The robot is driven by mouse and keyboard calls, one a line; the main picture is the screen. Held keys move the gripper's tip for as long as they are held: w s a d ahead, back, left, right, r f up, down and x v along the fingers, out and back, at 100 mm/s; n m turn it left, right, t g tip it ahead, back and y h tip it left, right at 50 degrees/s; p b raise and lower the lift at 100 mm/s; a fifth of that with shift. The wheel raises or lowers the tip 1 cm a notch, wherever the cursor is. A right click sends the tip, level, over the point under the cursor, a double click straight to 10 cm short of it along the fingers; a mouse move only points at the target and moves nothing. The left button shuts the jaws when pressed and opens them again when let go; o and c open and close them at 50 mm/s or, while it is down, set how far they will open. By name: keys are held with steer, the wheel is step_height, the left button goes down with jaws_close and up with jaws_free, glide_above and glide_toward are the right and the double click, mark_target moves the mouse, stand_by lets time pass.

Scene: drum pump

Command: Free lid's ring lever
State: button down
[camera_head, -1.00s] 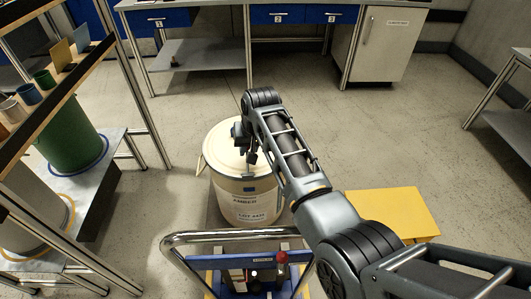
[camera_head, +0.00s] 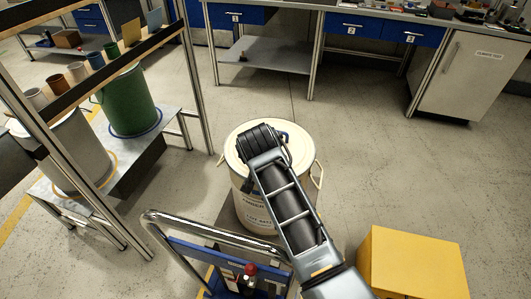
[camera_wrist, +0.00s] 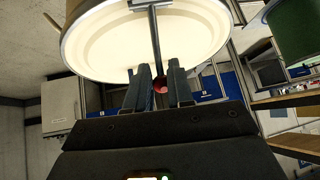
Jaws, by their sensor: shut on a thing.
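A cream drum (camera_head: 250,190) with a pale lid (camera_head: 234,142) and side handles stands upright on a low platform in the head view, partly hidden behind my arm. In the wrist view the lid (camera_wrist: 110,45) fills the upper part, with its metal ring (camera_wrist: 68,30) along the edge. The ring lever (camera_wrist: 155,40) is a thin dark bar with a red tip, reaching from the rim across the lid. My gripper (camera_wrist: 160,84) is shut on the ring lever near its red tip.
A blue cart with a chrome handle (camera_head: 210,226) stands close in front of the drum. A yellow box (camera_head: 412,262) is at the lower right. A rack with a green drum (camera_head: 128,100) is at left.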

steer(key=c, duration=1)
jaws_free()
steer(key=shift+v, duration=3.85)
